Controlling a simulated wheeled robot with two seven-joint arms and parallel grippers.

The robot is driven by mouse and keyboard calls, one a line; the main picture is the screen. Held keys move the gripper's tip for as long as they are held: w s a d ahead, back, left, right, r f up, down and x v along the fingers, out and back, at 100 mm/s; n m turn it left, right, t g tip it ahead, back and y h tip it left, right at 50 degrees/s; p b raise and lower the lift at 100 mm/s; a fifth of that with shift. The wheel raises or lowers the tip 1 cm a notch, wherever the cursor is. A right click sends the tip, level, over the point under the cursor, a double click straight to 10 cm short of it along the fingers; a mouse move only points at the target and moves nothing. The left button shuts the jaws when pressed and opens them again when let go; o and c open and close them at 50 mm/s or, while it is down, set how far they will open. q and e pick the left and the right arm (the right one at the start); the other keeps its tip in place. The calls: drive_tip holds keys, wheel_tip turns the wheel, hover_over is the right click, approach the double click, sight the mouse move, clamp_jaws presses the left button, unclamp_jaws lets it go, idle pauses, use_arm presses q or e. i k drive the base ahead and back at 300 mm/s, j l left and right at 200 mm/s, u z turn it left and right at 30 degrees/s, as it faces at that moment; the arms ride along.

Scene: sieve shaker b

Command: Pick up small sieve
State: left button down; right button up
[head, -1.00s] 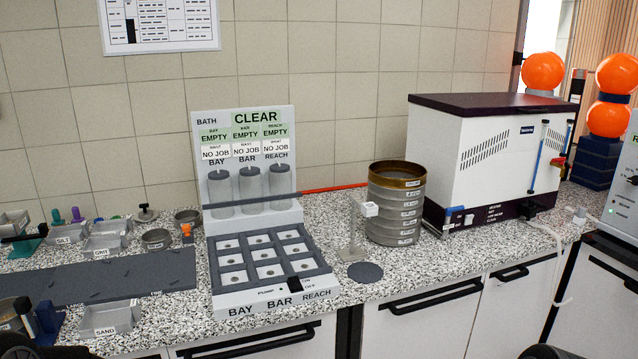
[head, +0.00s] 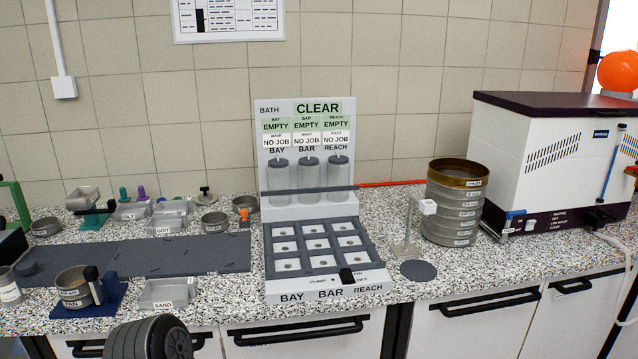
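A tall stack of larger round sieves (head: 455,205) with a brass top ring stands upright at the right. Small round metal dishes stand behind the grey mat, one at its back edge (head: 214,222); I cannot tell whether any is a sieve. A dark ribbed part of mine shows at the bottom left. No gripper fingers are in view.
A grey mat (head: 150,257) lies at the left, with a SAND tray (head: 168,294) in front. A white rack (head: 325,291) with three cylinders stands mid-counter. A white machine (head: 550,150) stands at the right. A dark disc (head: 418,270) lies near the front edge.

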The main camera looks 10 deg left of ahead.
sight(70, 283)
drive_tip(key=u, duration=1.2)
